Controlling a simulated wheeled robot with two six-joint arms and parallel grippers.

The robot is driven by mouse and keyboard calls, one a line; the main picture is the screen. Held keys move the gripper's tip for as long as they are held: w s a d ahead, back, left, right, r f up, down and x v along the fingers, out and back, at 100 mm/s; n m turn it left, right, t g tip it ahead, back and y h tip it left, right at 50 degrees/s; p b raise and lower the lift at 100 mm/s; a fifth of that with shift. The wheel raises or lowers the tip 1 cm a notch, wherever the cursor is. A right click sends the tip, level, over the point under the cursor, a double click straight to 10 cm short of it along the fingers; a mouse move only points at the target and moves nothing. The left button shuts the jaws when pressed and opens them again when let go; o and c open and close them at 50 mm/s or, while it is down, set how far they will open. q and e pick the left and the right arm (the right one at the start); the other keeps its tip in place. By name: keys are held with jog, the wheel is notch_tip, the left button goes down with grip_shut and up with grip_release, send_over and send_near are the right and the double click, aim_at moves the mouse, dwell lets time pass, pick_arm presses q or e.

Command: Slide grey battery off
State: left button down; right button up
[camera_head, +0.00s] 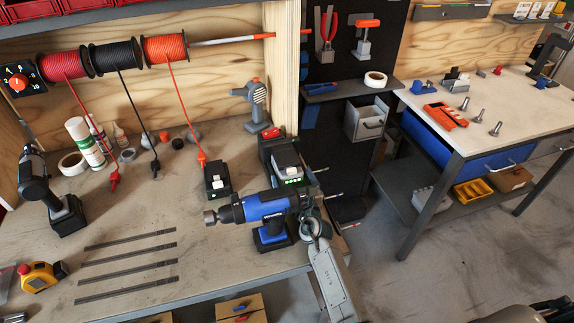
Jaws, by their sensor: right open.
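A grey-topped battery (286,159) with lit green lights sits on a red and black charger (269,138) near the right end of the workbench. A blue and black drill (262,207) stands just in front of it, its chuck pointing left and its black base on the bench. My right gripper (309,222) is open at the rear end of the drill, in front of and slightly right of the battery. The fingers overlap the drill's back in the picture, so I cannot tell if they touch. My left gripper is out of view.
Another black battery (216,180) stands left of the grey one. Bare bench lies around the strips. A second table (480,92) stands at right.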

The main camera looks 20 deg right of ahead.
jog(key=c, duration=1.1)
jog(key=shift+o, duration=0.2)
jog(key=shift+s, duration=2.4)
jog(key=shift+s+d, duration=0.2)
jog(key=shift+s, duration=3.45)
